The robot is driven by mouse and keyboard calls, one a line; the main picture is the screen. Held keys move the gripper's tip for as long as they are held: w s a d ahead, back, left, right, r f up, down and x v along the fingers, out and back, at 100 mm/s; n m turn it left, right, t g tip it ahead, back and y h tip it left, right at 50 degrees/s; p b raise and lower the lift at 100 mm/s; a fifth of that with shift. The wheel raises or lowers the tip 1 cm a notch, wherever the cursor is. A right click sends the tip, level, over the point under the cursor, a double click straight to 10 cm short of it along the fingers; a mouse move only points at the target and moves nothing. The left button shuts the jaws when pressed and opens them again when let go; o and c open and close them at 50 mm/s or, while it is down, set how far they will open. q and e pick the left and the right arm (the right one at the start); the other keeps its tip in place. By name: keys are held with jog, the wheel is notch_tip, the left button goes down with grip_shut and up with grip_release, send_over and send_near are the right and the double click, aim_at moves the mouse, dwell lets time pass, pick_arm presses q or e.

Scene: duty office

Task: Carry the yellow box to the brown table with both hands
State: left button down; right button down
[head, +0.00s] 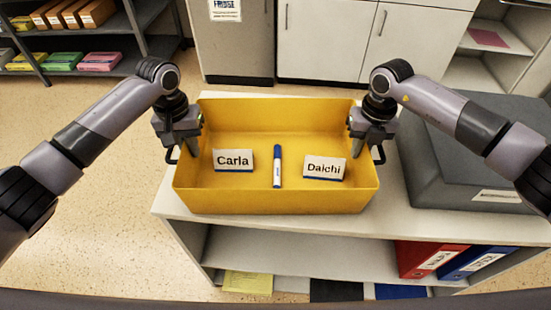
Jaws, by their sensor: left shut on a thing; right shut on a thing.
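The yellow box (275,202) is an open tray with a dark handle at each short end. It is at the white shelf top, in the middle of the head view; I cannot tell whether it rests on it or is just above. Inside are a card reading Carla (233,160), a blue and white marker (278,166) and a card reading Daichi (324,168). My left gripper (183,150) is shut on the box's left handle. My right gripper (367,150) is shut on its right handle. No brown table is in view.
The white shelf unit (440,226) holds a grey machine (470,155) close to the box's right, and red (430,258) and blue (478,262) binders below. Cabinets (325,45) stand behind. A dark rack (120,50) is at the back left. Floor (110,235) is clear at the left.

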pick_arm(q)
jog(key=shift+r, duration=0.25)
pick_arm(e)
jog(key=shift+r, duration=0.25)
